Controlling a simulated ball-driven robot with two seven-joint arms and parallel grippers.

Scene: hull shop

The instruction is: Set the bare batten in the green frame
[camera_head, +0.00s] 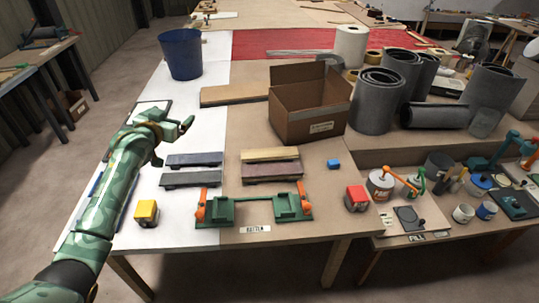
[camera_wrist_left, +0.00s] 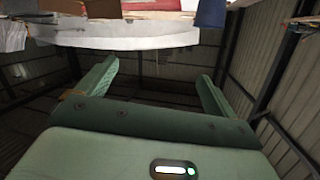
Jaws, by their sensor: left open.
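The green frame (camera_head: 253,211) lies near the table's front edge, with orange clamps at its two ends and no batten seen across it. Behind it a pale, wood-coloured batten (camera_head: 270,154), seemingly the bare one, lies above a purplish batten (camera_head: 272,172). Two grey-blue battens, a back one (camera_head: 195,159) and a front one (camera_head: 192,178), lie left of these. My left gripper (camera_head: 174,141) is open and empty above the white part of the table, left of and behind the grey-blue battens. Its spread fingers also show in the left wrist view (camera_wrist_left: 157,88). My right gripper is out of view.
An open cardboard box (camera_head: 310,105) and a blue bin (camera_head: 181,54) stand behind the battens. A yellow block (camera_head: 146,213), a red block (camera_head: 356,198) and a small blue block (camera_head: 333,164) lie around the frame. Grey rolls (camera_head: 376,102) stand at right. A label lies before the frame.

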